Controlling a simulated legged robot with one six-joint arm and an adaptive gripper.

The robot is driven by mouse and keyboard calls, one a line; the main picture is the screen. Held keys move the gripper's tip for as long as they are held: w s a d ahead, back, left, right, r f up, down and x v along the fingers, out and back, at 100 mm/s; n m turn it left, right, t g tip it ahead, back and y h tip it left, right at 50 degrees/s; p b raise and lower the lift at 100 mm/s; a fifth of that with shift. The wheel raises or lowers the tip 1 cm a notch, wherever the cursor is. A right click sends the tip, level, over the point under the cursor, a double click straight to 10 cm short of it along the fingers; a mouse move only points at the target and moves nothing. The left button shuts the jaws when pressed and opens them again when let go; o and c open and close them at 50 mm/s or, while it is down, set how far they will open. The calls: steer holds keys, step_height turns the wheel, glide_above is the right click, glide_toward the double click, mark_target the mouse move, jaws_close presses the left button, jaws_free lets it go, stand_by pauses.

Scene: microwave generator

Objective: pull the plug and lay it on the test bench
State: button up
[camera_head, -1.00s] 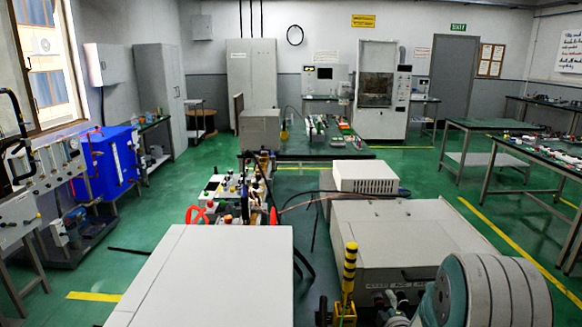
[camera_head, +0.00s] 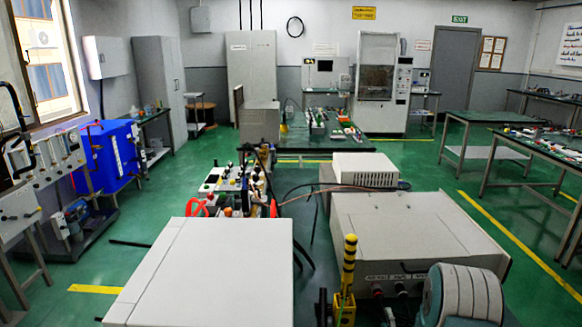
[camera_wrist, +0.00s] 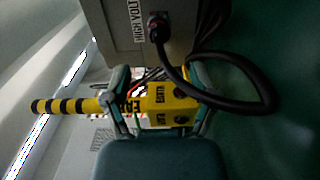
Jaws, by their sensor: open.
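A dark plug with a reddish part (camera_wrist: 157,22) sits in the grey panel marked "HIGH VOLT" in the wrist view. A thick black cable (camera_wrist: 235,100) loops from it to the right and back. My gripper (camera_wrist: 158,76) is open, its fingers pointing toward the panel, with the plug ahead of them and apart. A yellow block with a black-striped rod (camera_wrist: 60,105) shows between and behind the fingers; I cannot tell whether they touch it. The rod also stands upright in the head view (camera_head: 348,265). A green-topped bench (camera_head: 300,141), possibly the test bench, is farther back.
A grey cabinet (camera_head: 420,235) with front sockets stands right of the rod, and a white-topped cabinet (camera_head: 205,265) left of it. Small equipment (camera_head: 235,180) crowds the middle. Green side tables (camera_head: 515,116) stand at right. Green floor (camera_head: 420,165) is clear between them.

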mark_target(379, 297)
steer(key=shift+w, duration=4.5)
steer(key=shift+r, duration=0.1)
jaws_close()
steer(key=shift+s, duration=0.15)
steer(key=shift+s, duration=2.85)
steer(key=shift+d+r, duration=0.1)
